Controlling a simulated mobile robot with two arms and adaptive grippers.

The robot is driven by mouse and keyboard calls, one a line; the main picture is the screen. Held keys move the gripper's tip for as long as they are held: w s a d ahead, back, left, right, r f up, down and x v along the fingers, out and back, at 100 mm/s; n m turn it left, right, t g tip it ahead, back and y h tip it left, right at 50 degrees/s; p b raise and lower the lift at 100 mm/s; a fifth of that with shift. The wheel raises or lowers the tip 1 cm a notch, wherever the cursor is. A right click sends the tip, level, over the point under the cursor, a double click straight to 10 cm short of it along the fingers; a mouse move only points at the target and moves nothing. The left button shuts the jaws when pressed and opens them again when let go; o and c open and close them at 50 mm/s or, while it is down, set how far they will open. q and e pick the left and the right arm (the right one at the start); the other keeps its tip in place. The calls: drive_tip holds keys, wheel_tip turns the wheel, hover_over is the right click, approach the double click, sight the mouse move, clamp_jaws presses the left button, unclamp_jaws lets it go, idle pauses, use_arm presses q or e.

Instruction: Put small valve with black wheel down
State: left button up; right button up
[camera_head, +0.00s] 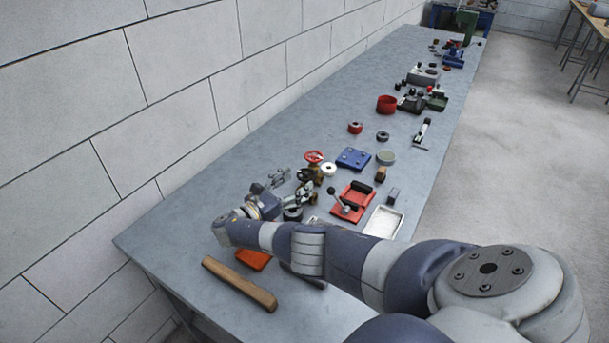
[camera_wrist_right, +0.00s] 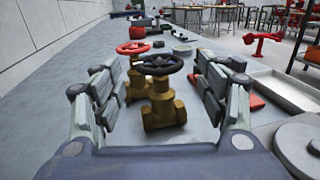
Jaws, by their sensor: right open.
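The small valve with black wheel (camera_wrist_right: 163,112) stands upright on the grey table in the right wrist view, its brass body below the black wheel. My right gripper (camera_wrist_right: 158,82) is open, with one finger on each side of the valve; gaps show between the fingers and the brass body. In the head view my right gripper (camera_head: 285,188) is low over the near part of the table, and it largely hides this valve. A brass valve with a red wheel (camera_head: 314,158) stands just beyond; it also shows in the wrist view (camera_wrist_right: 134,47). My left gripper is out of view.
A wooden handle (camera_head: 240,283) and an orange-red block (camera_head: 253,259) lie near the table's front. A red plate with a black lever (camera_head: 350,205), a white tray (camera_head: 384,222) and a blue plate (camera_head: 353,158) lie to the right. A wall runs along the left.

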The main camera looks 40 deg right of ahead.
drive_tip(key=a, duration=0.7)
drive_tip(key=shift+s, duration=0.3)
drive_tip(key=shift+a, duration=0.1)
